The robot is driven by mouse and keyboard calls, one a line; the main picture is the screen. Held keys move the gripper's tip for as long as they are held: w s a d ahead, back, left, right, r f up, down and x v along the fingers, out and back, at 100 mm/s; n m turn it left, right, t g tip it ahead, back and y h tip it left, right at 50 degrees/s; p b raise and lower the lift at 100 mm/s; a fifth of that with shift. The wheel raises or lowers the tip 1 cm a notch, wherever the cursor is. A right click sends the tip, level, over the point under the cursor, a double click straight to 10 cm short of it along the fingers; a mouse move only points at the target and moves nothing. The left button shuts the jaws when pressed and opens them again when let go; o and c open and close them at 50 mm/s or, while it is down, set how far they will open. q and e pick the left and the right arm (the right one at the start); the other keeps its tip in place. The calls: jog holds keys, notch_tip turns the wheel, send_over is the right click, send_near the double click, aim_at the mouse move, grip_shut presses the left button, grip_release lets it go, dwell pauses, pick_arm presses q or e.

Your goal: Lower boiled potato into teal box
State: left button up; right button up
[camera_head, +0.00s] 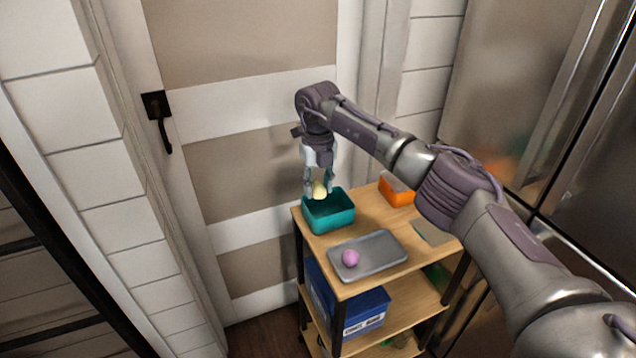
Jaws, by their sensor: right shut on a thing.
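The boiled potato (319,190) is a small pale yellow lump. My right gripper (319,188) points down and is shut on it. The teal box (330,222) is an open rectangular box on the back left corner of the wooden shelf unit's top. The potato is at the box's opening, near its back rim; I cannot tell whether it is above the rim or slightly inside. My left gripper is not in view.
A grey tray (386,254) with a pink-purple ball (350,257) lies in front of the teal box. An orange box (395,191) stands to the right. A blue box (366,312) is on the shelf below. A door (245,100) is behind, and a steel fridge (510,90) is at right.

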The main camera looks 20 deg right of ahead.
aim_at(318, 197)
jog(key=shift+f+b, duration=0.75)
jog(key=shift+f, duration=1.1)
jog(key=o, duration=1.1)
